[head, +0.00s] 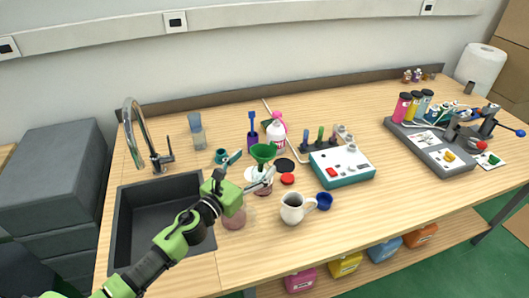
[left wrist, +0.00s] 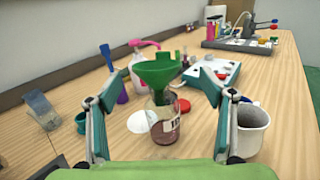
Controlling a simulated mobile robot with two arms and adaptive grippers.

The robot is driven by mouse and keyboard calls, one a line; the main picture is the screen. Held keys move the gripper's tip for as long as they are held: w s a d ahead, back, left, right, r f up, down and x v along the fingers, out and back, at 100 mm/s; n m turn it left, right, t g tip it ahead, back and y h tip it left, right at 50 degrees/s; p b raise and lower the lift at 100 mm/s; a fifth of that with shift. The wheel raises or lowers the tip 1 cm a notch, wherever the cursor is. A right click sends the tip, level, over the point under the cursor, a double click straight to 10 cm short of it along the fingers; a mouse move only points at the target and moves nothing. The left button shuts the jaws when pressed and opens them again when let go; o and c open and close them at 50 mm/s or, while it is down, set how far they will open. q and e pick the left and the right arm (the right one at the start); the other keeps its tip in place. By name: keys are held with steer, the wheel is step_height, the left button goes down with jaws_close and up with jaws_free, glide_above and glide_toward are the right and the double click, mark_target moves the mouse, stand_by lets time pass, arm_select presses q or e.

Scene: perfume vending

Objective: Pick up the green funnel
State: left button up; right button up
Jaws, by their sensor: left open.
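The green funnel (head: 263,152) sits upright in the mouth of a small glass bottle with dark reddish contents. The wrist view shows the funnel (left wrist: 158,72) and the bottle (left wrist: 165,125) between my fingers and ahead of them. My left gripper (head: 252,172) is open, with one finger on each side of the funnel and bottle in the picture. In the left wrist view the open gripper (left wrist: 153,90) holds nothing. I cannot tell how far the fingertips are from the funnel. My right gripper is not in view.
A white mug (head: 292,209) stands close to the right finger. The sink (head: 124,225) is at left. The front right of the table is clear.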

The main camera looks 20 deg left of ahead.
mark_target(263, 151)
arm_select(q)
steer(key=shift+x, duration=0.85)
steer(key=shift+w+r+p, duration=0.15)
steer(key=shift+w+p, duration=0.2)
steer(key=shift+w, duration=0.05)
steer(key=x, duration=0.3)
steer(key=shift+w+a+p, duration=0.15)
steer(key=shift+p, duration=0.2)
steer(key=shift+w, duration=0.4)
steer(key=c, duration=1)
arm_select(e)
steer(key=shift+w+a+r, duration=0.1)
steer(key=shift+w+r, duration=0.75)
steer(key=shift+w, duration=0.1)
